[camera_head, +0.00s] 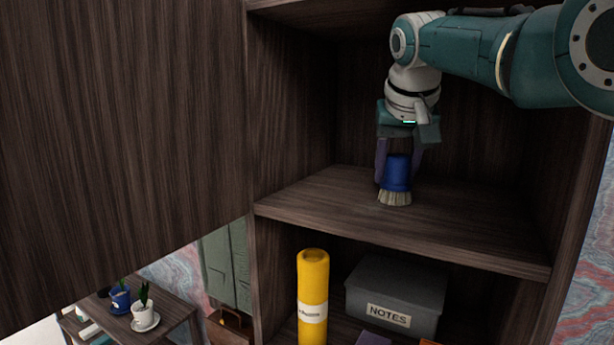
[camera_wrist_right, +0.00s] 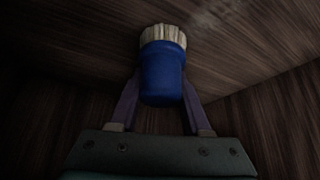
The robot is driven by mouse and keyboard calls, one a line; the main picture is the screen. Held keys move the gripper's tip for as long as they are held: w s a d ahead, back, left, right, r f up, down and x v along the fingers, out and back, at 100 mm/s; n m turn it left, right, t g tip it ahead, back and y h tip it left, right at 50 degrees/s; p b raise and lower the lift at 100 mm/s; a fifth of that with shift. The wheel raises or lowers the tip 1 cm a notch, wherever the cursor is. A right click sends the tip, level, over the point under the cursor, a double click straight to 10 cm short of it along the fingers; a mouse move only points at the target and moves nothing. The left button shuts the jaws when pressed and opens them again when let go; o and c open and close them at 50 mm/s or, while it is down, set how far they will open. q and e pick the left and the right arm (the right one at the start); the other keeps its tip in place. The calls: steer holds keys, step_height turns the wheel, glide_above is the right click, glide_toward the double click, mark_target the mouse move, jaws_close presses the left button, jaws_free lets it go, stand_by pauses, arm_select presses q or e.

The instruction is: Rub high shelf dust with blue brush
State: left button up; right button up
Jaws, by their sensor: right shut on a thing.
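The blue brush (camera_head: 397,172) has a blue handle and pale bristles that point down at the wooden high shelf (camera_head: 325,200). My right gripper (camera_head: 398,165) is shut on its blue handle, inside the upper compartment. The bristles are at or just above the shelf board; I cannot tell if they touch. The right wrist view also shows the brush (camera_wrist_right: 162,75) between the two fingers (camera_wrist_right: 160,88). A faint greyish patch of dust (camera_wrist_right: 207,20) shows on the wood beyond the bristles in that view. My left gripper is not in view.
Below the high shelf stand a yellow tube (camera_head: 313,295) and a grey box labelled NOTES (camera_head: 395,295). A large wooden door or panel (camera_head: 120,130) fills the left. A side table (camera_head: 175,308) with potted plants is at the lower left. The rest of the high shelf is bare.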

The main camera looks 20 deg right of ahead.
steer(key=shift+w+a+f+b, duration=0.15)
steer(key=shift+w+a+b, duration=0.25)
steer(key=shift+a+b, duration=0.2)
steer(key=shift+s+a+r+p, duration=0.1)
steer(key=shift+a+r+p, duration=0.15)
steer(key=shift+p, duration=0.25)
steer(key=shift+s+a+r+p, duration=0.1)
steer(key=shift+s+a+p, duration=0.8)
steer(key=shift+p, duration=0.35)
steer(key=shift+s+a+p, duration=0.35)
steer(key=shift+a, duration=0.05)
steer(key=shift+s+a+p, duration=0.6)
steer(key=shift+a+p, duration=0.1)
steer(key=shift+p, duration=0.55)
steer(key=shift+s+a+p, duration=0.45)
steer(key=shift+a+p, duration=0.1)
steer(key=shift+p, duration=0.15)
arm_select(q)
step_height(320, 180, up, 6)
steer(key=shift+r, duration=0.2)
arm_select(e)
steer(key=shift+s+a+f, duration=0.2)
steer(key=shift+a+f, duration=0.05)
steer(key=shift+f, duration=0.05)
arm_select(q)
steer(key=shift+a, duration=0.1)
